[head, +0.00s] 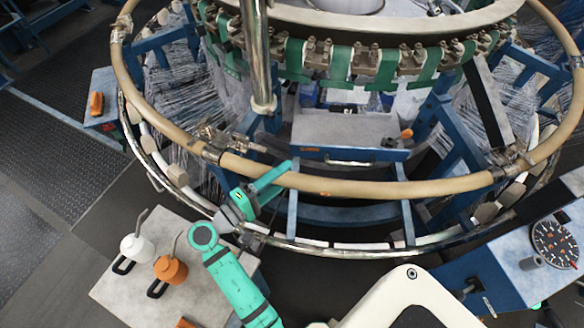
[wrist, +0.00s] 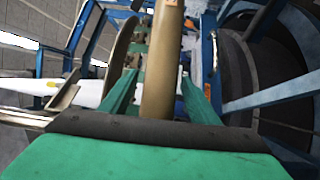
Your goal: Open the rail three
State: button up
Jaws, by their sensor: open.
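The tan ring rail (head: 350,187) curves around the front of the loom. Metal joints sit on it at the left (head: 213,152) and right (head: 503,168) of its front section. I see no number that marks which section is rail three. My green gripper (head: 270,182) is at the left part of this front section. In the wrist view the tan rail (wrist: 160,75) runs between the two open fingers of my gripper (wrist: 160,98), with one finger on each side. Whether either finger touches the rail I cannot tell. The gripper hides part of the rail.
A grey table (head: 125,290) with a white oil can (head: 137,247) and an orange one (head: 171,269) stands at lower left. A blue console with a round gauge (head: 555,243) is at right. Blue frame posts and a lower metal ring (head: 330,247) lie close below.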

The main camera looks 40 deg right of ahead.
jog(key=shift+w+d, duration=0.1)
jog(key=shift+d, duration=1.8)
jog(key=shift+c, duration=0.5)
